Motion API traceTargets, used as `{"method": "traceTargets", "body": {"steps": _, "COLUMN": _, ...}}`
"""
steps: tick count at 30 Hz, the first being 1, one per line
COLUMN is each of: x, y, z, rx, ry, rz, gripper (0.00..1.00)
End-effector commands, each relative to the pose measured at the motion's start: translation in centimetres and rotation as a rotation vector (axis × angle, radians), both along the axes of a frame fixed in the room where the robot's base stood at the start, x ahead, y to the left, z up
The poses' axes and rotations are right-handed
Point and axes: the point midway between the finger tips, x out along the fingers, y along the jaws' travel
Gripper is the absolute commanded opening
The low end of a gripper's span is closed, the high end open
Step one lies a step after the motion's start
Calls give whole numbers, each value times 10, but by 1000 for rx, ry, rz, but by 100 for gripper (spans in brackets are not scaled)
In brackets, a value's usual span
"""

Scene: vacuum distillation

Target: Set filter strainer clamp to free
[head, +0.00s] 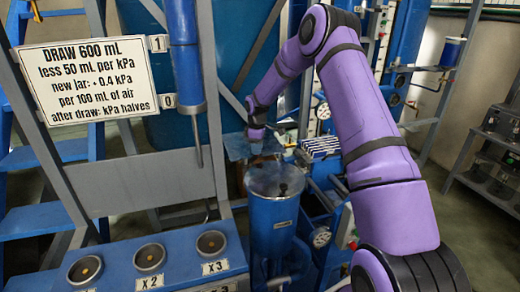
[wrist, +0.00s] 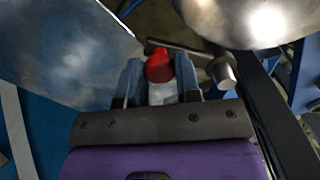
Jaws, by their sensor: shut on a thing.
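My gripper (head: 257,134) is at the end of the purple arm, just behind and above a blue cylindrical vessel (head: 272,230) with a shiny metal lid (head: 275,181). The vessel looks like the filter strainer. In the wrist view my gripper (wrist: 158,76) is shut on a small red-tipped handle (wrist: 159,66), with one finger on each side of it. The handle looks like the clamp's lever; its lower part is hidden by my gripper. A grey metal bar with a round pin (wrist: 221,72) lies just right of the fingers.
A blue rack with round sockets (head: 149,257) stands front left, below a white sign (head: 85,80). Frames and pipes crowd the right.

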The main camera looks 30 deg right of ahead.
Motion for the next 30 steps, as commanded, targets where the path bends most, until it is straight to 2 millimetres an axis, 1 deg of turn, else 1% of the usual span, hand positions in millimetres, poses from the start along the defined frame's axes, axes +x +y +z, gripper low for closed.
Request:
{"method": "traceTargets", "body": {"steps": 9, "x": 8, "y": 3, "z": 1, "rx": 0, "ry": -2, "rz": 100, "gripper": 0}}
{"method": "traceTargets", "body": {"steps": 24, "x": 9, "y": 4, "z": 1, "rx": 0, "ry": -2, "rz": 114, "gripper": 0}}
{"method": "traceTargets", "body": {"steps": 25, "x": 9, "y": 4, "z": 1, "rx": 0, "ry": -2, "rz": 114, "gripper": 38}}
{"method": "traceTargets", "body": {"steps": 26, "x": 9, "y": 4, "z": 1, "rx": 0, "ry": -2, "rz": 114, "gripper": 45}}
{"method": "traceTargets", "body": {"steps": 27, "x": 8, "y": 4, "z": 1, "rx": 0, "ry": -2, "rz": 114, "gripper": 54}}
{"method": "traceTargets", "body": {"steps": 28, "x": 8, "y": 4, "z": 1, "rx": 0, "ry": -2, "rz": 114, "gripper": 57}}
{"method": "traceTargets", "body": {"steps": 30, "x": 8, "y": 4, "z": 0, "rx": -1, "ry": -1, "rz": 114, "gripper": 57}}
